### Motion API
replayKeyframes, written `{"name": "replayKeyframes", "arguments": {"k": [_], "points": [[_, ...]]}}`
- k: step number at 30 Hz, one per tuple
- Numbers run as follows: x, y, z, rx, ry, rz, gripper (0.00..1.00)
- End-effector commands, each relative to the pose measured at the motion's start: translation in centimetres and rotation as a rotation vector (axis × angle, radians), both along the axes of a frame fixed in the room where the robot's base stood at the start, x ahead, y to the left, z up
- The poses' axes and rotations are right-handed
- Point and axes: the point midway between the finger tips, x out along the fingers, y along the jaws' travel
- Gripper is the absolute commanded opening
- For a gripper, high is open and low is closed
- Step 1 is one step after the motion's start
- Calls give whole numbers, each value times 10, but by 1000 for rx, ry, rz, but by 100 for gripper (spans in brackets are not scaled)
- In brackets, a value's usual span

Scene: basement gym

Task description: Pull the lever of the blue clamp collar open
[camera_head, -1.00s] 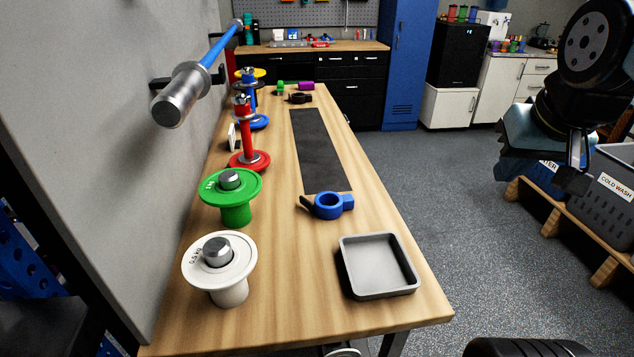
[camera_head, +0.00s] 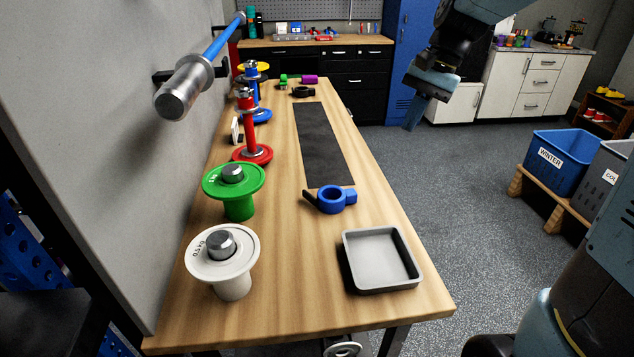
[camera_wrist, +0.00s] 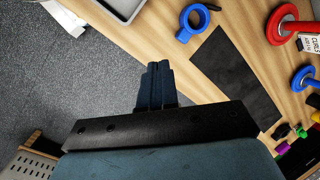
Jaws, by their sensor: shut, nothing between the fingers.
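The blue clamp collar (camera_head: 331,208) lies on the wooden bench, between the dark mat and the grey tray. Its blue block points right, and its black lever (camera_head: 310,199) sticks out on the left side of the ring. In the wrist view the collar (camera_wrist: 183,36) is near the top, with the dark lever (camera_wrist: 212,7) at its upper right. My gripper (camera_head: 412,122) hangs in the air over the floor, right of the bench and apart from the collar. In the wrist view the fingers of my gripper (camera_wrist: 158,66) are together and empty.
The grey tray (camera_head: 349,268) is at the bench's front right. A white spool (camera_head: 232,287), a green spool (camera_head: 239,207) and a red stand (camera_head: 250,130) line the left side. The black mat (camera_head: 322,145) is flat behind the collar. A barbell (camera_head: 187,88) juts from the wall.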

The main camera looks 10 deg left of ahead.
Motion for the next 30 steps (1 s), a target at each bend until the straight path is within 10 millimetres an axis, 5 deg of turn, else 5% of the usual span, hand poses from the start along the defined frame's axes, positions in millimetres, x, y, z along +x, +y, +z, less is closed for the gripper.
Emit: {"name": "replayKeyframes", "arguments": {"k": [18, 30], "points": [[115, 92, -107, 134, 471, -185, 0], [146, 126, -159, 165, 654, -251, 0]]}}
